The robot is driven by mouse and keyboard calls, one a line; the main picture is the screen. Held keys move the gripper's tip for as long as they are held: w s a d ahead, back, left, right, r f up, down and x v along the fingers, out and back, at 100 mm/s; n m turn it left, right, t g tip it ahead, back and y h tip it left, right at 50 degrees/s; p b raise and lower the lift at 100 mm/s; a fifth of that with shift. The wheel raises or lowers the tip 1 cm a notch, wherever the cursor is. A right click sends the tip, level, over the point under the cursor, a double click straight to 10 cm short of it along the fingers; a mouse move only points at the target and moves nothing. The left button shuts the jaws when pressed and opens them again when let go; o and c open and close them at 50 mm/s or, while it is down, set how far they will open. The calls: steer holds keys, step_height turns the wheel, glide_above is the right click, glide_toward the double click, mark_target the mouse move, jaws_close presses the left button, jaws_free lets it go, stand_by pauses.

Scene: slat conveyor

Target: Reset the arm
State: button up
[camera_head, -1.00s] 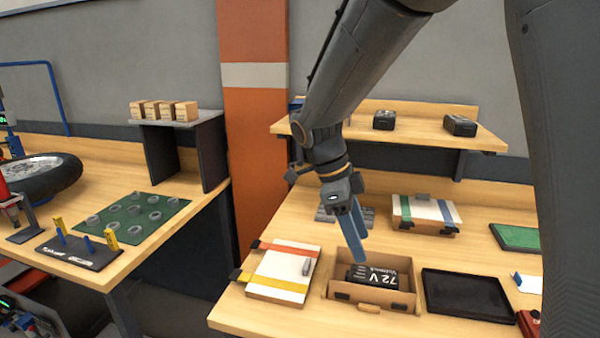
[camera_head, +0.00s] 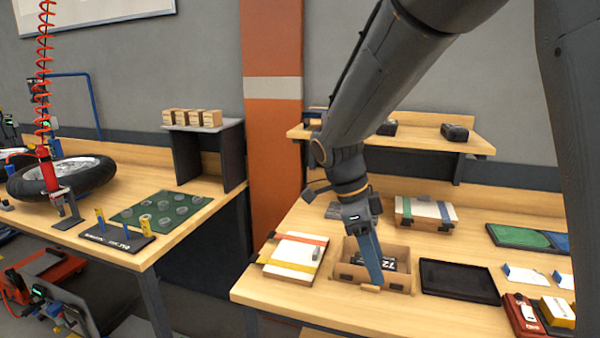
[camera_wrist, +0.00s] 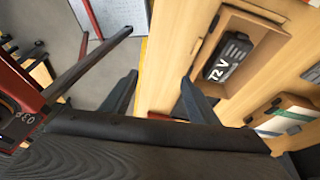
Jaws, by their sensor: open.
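My gripper (camera_head: 371,262) is on the end of my arm, in front of and above the open wooden box (camera_head: 345,283) on the right-hand bench. In the wrist view my gripper (camera_wrist: 158,85) has its two blue-grey fingers spread apart with nothing between them. The black battery (camera_head: 388,263) marked 72 V lies inside the box, partly hidden behind the fingers in the head view. The battery (camera_wrist: 229,57) and the box (camera_wrist: 264,15) also show in the wrist view, to the right of the fingers.
A strapped white-topped box (camera_head: 293,255) is left of the wooden box and a black tray (camera_head: 458,280) right of it. Another strapped box (camera_head: 425,212) stands behind. A shelf (camera_head: 425,143) runs along the back. The left bench holds a wheel (camera_head: 62,176) and a green mat (camera_head: 165,207).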

steer(key=s+d+f+n+t+y, duration=0.1)
steer(key=s+f+n, duration=0.3)
steer(key=n, duration=0.6)
steer(key=s+d+f+n+t+y, duration=0.1)
steer(key=s+d+f+n+y, duration=0.2)
steer(key=s+n, duration=0.3)
steer(key=n, duration=0.4)
steer(key=shift+s+f+n+t, duration=0.25)
steer(key=shift+f+n+t, duration=0.05)
steer(key=shift+f, duration=0.1)
